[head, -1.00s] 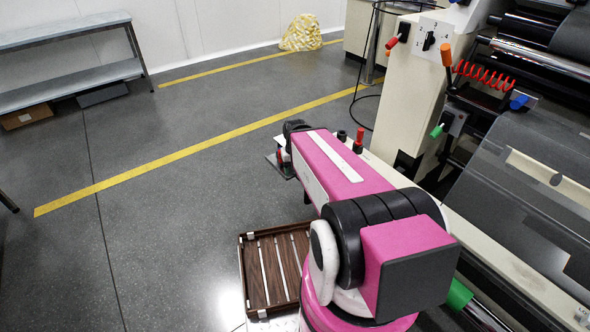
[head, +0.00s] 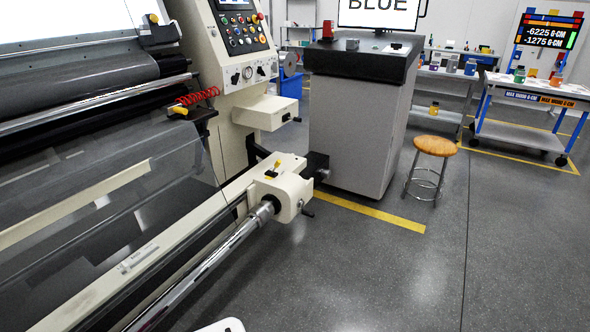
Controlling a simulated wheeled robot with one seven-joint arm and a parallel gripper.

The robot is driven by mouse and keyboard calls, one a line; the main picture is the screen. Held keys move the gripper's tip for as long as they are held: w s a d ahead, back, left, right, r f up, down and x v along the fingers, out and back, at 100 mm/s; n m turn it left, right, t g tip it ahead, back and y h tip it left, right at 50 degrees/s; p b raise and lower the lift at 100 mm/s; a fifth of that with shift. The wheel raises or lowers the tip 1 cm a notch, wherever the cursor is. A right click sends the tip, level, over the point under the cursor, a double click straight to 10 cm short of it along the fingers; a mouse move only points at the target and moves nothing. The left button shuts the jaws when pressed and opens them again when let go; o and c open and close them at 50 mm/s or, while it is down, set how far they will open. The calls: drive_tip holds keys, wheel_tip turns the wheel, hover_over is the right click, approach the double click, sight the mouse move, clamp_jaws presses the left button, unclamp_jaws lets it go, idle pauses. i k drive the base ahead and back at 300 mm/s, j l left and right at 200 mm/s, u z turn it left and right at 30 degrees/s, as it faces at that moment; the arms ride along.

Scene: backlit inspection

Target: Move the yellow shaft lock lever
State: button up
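A small yellow lever (head: 275,169) with a dark base sits on top of the cream bearing block (head: 284,190) in the head view. The block holds the end of a long shiny shaft (head: 205,265) that runs down to the lower left. Another small yellow handle (head: 178,109) is on a dark bracket farther up the machine, and a third yellow piece (head: 153,18) is near the top. My gripper is not in view, so its state and distance from the lever are hidden.
A grey cabinet (head: 345,130) with a dark top stands just behind the block. A wooden-topped stool (head: 435,147) and a blue-legged cart (head: 520,115) are to the right. The grey floor (head: 390,275) at front right is open. A control panel (head: 240,32) is above.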

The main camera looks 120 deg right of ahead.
sight(278, 162)
drive_tip(key=k+z, duration=0.15)
drive_tip(key=z, duration=2.1)
drive_tip(key=j+z, duration=0.1)
drive_tip(key=z, duration=0.75)
drive_tip(key=j+z, duration=0.15)
drive_tip(key=z, duration=0.7)
drive_tip(key=j+z, duration=0.1)
drive_tip(key=z, duration=0.3)
drive_tip(key=i+l, duration=0.1)
drive_tip(key=i, duration=0.35)
drive_tip(key=i+l, duration=0.1)
drive_tip(key=i, duration=0.35)
